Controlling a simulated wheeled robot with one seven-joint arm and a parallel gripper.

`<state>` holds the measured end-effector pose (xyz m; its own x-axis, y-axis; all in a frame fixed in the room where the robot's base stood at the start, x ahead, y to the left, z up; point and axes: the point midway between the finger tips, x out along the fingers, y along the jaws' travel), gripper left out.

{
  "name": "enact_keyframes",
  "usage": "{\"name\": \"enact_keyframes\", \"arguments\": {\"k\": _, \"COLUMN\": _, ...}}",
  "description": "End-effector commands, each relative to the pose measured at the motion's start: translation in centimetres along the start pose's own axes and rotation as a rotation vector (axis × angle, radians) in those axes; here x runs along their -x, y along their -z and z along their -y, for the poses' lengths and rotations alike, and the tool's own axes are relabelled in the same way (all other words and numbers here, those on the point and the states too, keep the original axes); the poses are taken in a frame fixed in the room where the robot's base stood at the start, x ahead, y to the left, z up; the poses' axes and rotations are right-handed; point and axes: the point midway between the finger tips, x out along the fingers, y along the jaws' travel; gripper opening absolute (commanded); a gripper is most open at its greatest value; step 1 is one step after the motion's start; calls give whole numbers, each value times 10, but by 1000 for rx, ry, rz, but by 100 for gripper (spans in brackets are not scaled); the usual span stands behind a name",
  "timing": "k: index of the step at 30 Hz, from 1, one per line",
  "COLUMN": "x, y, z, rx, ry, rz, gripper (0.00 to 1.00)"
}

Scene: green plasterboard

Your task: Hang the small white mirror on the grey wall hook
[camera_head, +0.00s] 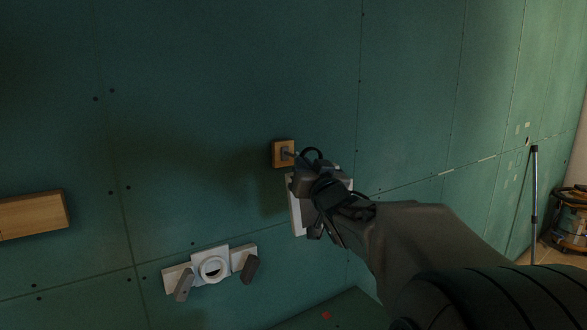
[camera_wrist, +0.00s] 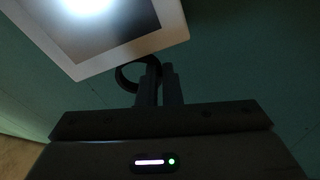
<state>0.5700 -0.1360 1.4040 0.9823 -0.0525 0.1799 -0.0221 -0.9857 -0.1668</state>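The small white mirror (camera_wrist: 172,22) shows its white frame and bright, reflecting face at the top of the wrist view. In the head view its pale edge (camera_head: 295,213) shows behind my gripper (camera_head: 308,172), which hides most of it. A dark ring (camera_wrist: 126,78) is at the mirror's edge. My gripper's two fingers (camera_wrist: 159,85) are close together on this ring, which also shows above the gripper in the head view (camera_head: 312,151). The grey wall hook (camera_head: 286,153) is on a small wooden block, just left of the ring. Whether ring and hook touch, I cannot tell.
A white fixture with a round opening (camera_head: 212,268) and grey side pieces is on the green wall, lower left. A wooden block (camera_head: 32,214) is at the far left. A dark pole (camera_head: 534,200) and a machine (camera_head: 570,213) stand far right.

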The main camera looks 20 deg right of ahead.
Motion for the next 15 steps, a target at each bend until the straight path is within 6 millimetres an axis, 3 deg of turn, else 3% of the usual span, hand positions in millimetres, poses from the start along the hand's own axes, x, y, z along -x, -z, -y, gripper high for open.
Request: {"name": "enact_keyframes", "arguments": {"k": 15, "x": -10, "y": -3, "z": 3, "rx": -1, "ry": 4, "rz": -2, "gripper": 0}}
